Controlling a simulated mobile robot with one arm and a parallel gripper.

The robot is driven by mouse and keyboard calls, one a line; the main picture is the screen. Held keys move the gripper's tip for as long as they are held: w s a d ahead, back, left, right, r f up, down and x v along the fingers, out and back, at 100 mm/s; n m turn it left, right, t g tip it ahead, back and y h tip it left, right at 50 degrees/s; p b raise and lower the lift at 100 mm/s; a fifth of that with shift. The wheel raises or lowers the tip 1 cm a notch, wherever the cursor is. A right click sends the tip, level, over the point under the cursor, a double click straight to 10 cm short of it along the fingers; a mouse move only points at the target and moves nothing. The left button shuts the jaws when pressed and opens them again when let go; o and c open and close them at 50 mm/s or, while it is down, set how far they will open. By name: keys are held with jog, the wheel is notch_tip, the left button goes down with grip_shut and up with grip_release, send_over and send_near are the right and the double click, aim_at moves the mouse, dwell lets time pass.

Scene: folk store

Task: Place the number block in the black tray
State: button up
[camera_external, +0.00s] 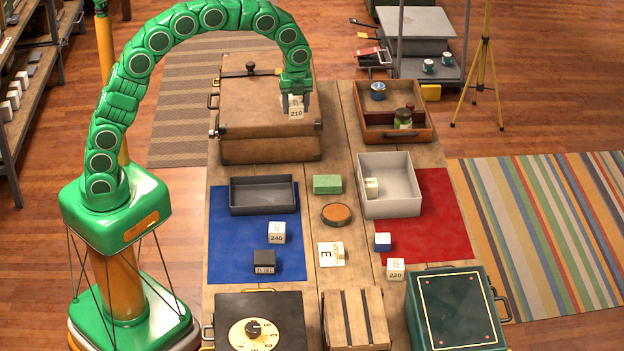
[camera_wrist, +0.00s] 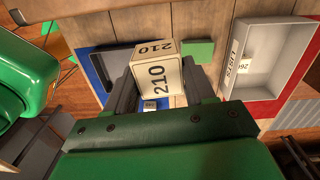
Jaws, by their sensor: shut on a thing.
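My gripper (camera_external: 296,99) is shut on a white number block marked 210 (camera_external: 297,112) and holds it in front of the upper part of the brown case in the outside view. In the wrist view the 210 block (camera_wrist: 158,80) sits between my two fingers, with its number on two faces. The black tray (camera_external: 263,209) lies on the far part of the blue mat, nearer the camera than the case, and looks empty. My gripper is beyond the tray and slightly right of it. In the wrist view the block and fingers hide much of what lies behind.
A brown case (camera_external: 265,105) stands behind the tray. A white tray (camera_external: 390,208) holds a block. A green block (camera_external: 327,184) and a round brown disc (camera_external: 336,214) lie between the trays. Blocks 240 (camera_external: 277,233) and 220 (camera_external: 395,269) and a dark block (camera_external: 265,262) stand nearer.

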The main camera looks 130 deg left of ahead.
jog(key=s+d+f, duration=0.2)
jog(key=s+d, duration=0.2)
jog(key=d, duration=0.9)
jog(key=s+d+f, duration=0.1)
jog(key=s+d, duration=0.4)
jog(key=d, duration=0.7)
jog(key=m, duration=0.1)
send_over(262, 200)
jog(key=shift+s+d+f, duration=0.1)
jog(key=shift+s+f, duration=0.05)
jog(key=shift+f, duration=3.6)
jog(key=shift+s+d+f, duration=0.1)
jog(key=shift+f, duration=3.65)
jog(key=shift+w+a+f, duration=0.25)
jog(key=shift+f, duration=1.65)
jog(key=shift+f, duration=0.15)
jog(key=o, duration=1)
